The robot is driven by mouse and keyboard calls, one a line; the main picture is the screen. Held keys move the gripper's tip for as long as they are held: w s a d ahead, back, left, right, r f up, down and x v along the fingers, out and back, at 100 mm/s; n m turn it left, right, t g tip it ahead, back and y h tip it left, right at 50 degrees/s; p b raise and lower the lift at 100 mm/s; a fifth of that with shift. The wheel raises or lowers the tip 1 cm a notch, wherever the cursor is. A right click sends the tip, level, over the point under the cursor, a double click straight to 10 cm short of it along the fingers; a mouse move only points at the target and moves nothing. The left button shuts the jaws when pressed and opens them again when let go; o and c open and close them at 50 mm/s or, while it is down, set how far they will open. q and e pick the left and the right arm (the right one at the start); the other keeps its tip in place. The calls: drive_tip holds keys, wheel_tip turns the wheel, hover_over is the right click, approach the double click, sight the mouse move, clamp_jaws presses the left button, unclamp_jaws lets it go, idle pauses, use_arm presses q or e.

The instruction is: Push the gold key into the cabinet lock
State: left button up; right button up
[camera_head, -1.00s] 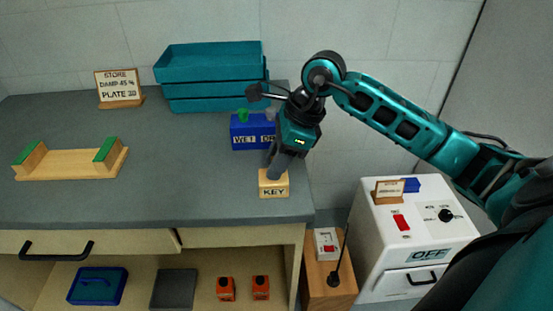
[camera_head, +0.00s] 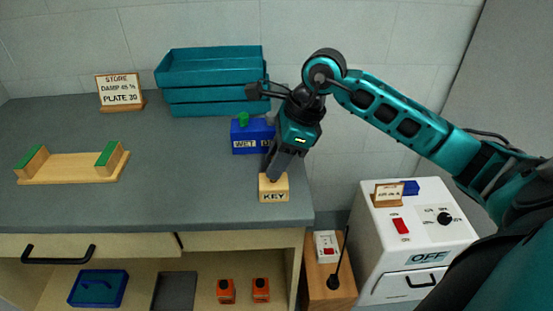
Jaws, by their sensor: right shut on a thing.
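My right gripper (camera_head: 272,176) points down at the top of a small wooden block marked KEY (camera_head: 273,190), near the bench's right front edge. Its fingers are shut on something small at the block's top. The gold key itself is hidden by the fingers and too small to make out. I cannot tell whether it still sits in the block. No cabinet lock can be made out. My left gripper is not in view.
A blue box (camera_head: 247,134) marked WET stands just behind the gripper, before stacked teal trays (camera_head: 210,95). A wooden cradle with green pads (camera_head: 72,168) lies at left. A white cabinet marked OFF (camera_head: 415,235) stands right of the bench (camera_head: 180,190).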

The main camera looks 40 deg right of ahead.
drive_tip(key=shift+r+p, duration=0.55)
drive_tip(key=shift+r, duration=0.55)
drive_tip(key=shift+r, duration=0.1)
wheel_tip(320, 180, up, 7)
drive_tip(key=p, duration=0.4)
drive_tip(key=shift+p, duration=0.35)
drive_tip(key=shift+f, duration=0.2)
